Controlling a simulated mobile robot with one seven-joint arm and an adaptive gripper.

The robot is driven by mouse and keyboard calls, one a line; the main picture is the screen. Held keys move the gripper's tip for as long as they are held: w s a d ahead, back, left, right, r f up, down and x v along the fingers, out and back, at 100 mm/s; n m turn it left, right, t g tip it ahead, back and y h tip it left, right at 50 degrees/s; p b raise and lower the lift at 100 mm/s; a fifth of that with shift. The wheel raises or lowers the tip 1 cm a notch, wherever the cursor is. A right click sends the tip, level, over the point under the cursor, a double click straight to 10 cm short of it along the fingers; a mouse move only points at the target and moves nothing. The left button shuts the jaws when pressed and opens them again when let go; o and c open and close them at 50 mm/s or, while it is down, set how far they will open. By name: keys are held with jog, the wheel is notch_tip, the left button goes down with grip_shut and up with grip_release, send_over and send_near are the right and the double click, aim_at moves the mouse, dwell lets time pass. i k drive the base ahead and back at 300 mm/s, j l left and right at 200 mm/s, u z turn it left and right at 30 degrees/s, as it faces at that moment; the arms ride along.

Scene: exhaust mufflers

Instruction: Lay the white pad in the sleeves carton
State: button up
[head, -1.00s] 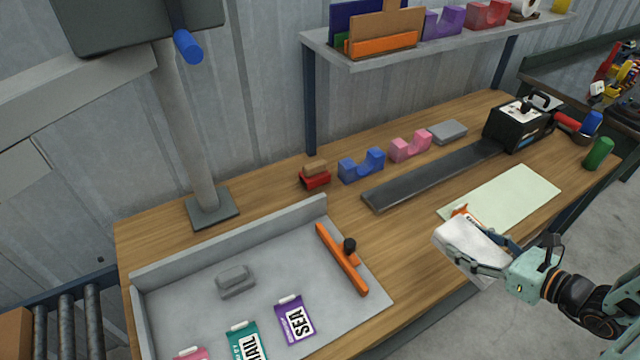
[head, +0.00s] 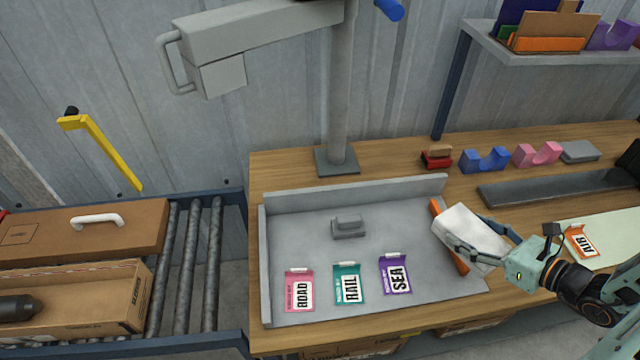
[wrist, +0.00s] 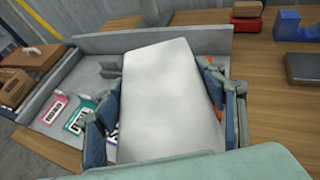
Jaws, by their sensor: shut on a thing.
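The white pad (head: 466,232) is a thick, soft-looking rectangle held between the fingers of my gripper (head: 480,243), over the right edge of the grey tray. In the wrist view the pad (wrist: 168,85) fills the middle, with a finger along each side. An open brown carton (head: 100,312) lies on the roller conveyor at the far left, well apart from my gripper, with a dark cylinder (head: 16,308) in it. Its left part is cut off by the picture edge.
The grey tray (head: 290,225) holds ROAD, RAIL and SEA tags and a grey block. An orange bar lies partly behind the pad. A grey post (head: 340,100) rises behind the tray. A yellow bar (head: 105,150) stands above a brown flap with a white handle (head: 97,219). Rollers (head: 190,270) lie bare beside the carton.

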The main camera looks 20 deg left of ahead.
aim_at(114, 306)
jog(key=k+j+u, duration=0.2)
jog(key=j+u, duration=0.2)
jog(key=j, duration=0.15)
jog(key=k+j, duration=0.1)
jog(key=j, duration=0.3)
jog(key=k+j+u, duration=0.1)
jog(key=j, duration=0.35)
jog(key=k+j, duration=0.15)
jog(key=j, duration=0.25)
jog(key=u, duration=0.05)
